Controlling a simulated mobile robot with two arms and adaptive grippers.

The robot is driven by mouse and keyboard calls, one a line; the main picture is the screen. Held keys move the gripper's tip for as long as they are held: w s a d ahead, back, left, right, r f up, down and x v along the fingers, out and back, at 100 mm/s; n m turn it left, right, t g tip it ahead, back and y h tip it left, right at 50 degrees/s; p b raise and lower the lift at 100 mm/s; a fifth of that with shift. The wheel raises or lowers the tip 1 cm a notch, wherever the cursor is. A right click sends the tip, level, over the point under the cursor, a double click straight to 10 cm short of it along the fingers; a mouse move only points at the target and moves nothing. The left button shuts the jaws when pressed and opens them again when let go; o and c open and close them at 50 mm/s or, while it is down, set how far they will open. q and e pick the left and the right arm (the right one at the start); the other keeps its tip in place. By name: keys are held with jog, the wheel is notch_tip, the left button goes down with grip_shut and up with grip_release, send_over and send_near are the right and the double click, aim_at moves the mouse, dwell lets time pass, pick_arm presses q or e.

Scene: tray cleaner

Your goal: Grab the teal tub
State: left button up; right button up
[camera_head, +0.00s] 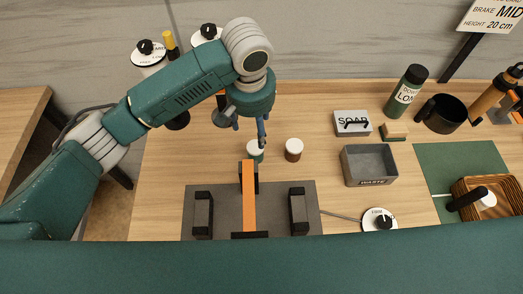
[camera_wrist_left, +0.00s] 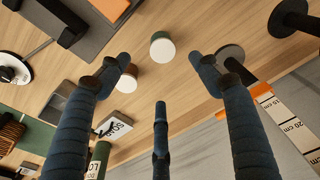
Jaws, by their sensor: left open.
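The teal tub (camera_head: 255,152) is small with a white lid. It stands upright on the wooden table, behind the grey mat. In the left wrist view the teal tub (camera_wrist_left: 162,48) shows between the spread fingertips, a little beyond them. My left gripper (camera_head: 252,134) hangs over the tub from behind, fingers pointing down, and partly covers it. In the left wrist view my left gripper (camera_wrist_left: 160,75) is open with nothing in it. I cannot tell whether a finger touches the tub. My right gripper is not in view.
A brown tub (camera_head: 294,151) with a white lid stands close to the right. The grey mat (camera_head: 222,212) holds black handles and an orange bar (camera_head: 248,195). A waste bin (camera_head: 369,166), soap box (camera_head: 352,123) and green bottle (camera_head: 406,91) stand farther right.

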pick_arm(q)
jog(key=b, duration=0.3)
send_near(255, 147)
jog(key=shift+s+d, duration=0.2)
jog(key=shift+s, duration=0.2)
jog(key=shift+w+d+f, duration=0.1)
jog(key=shift+f, duration=0.15)
jog(key=f, duration=0.5)
jog(key=shift+w, duration=0.25)
jog(key=shift+w+f+p, duration=0.25)
jog(key=shift+f+p, duration=0.25)
jog(key=f, duration=0.1)
jog(key=f+p, duration=0.1)
jog(key=f, duration=0.1)
jog(key=shift+w+a+f, duration=0.2)
jog(key=shift+w+f, duration=0.05)
jog(key=shift+w, duration=0.15)
jog(key=shift+w+f, duration=0.1)
jog(key=shift+f, duration=0.3)
jog(key=shift+d, duration=0.1)
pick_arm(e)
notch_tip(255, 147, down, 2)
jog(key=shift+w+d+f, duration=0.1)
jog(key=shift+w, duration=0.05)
pick_arm(q)
jog(key=shift+c, duration=0.5)
jog(key=c, duration=1.2)
